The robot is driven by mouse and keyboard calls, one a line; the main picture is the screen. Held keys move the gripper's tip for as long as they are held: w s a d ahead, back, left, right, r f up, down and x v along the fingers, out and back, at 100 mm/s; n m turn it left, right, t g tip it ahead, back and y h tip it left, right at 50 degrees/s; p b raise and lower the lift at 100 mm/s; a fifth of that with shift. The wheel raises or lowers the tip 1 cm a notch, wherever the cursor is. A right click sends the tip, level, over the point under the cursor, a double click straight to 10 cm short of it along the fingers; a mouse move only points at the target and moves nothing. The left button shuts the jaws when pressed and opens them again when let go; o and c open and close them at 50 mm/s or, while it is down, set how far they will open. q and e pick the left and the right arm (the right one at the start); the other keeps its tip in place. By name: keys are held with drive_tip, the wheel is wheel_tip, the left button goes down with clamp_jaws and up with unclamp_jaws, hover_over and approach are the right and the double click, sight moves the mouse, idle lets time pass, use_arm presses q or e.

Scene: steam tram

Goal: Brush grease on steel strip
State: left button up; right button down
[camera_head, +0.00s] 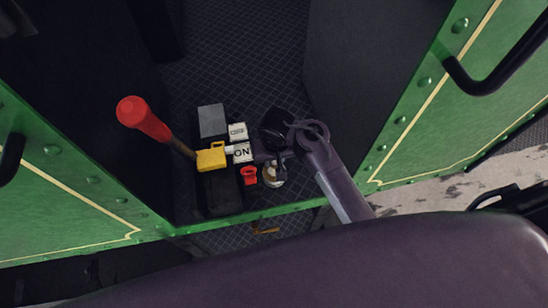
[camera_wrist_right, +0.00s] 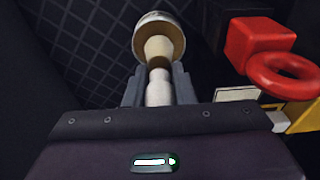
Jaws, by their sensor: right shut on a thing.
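My right gripper (camera_head: 273,160) reaches in from the right in the head view, beside the lever stand. In the right wrist view its fingers (camera_wrist_right: 158,88) are shut on a pale, round-handled thing, seemingly the brush (camera_wrist_right: 158,50). The handle widens beyond the fingers and ends at a pale round part with a light rim (camera_wrist_right: 158,20). I cannot tell whether this is the brush head or a pot around it. In the head view this pale round part (camera_head: 272,181) shows just below the gripper. I cannot make out a steel strip. My left gripper is not in view.
A red-handled lever (camera_head: 145,118) leans up left from a dark stand with a yellow block (camera_head: 211,157), a grey block (camera_head: 211,120), an "ON" plate (camera_head: 242,152) and a red ring piece (camera_head: 249,176). Green riveted panels (camera_head: 85,185) flank both sides. Patterned dark floor (camera_head: 245,60) is clear behind.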

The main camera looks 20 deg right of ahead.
drive_tip(key=shift+f, duration=0.5)
idle(0.5)
drive_tip(key=shift+s+f, duration=0.1)
idle(1.5)
drive_tip(key=shift+r, duration=3.55)
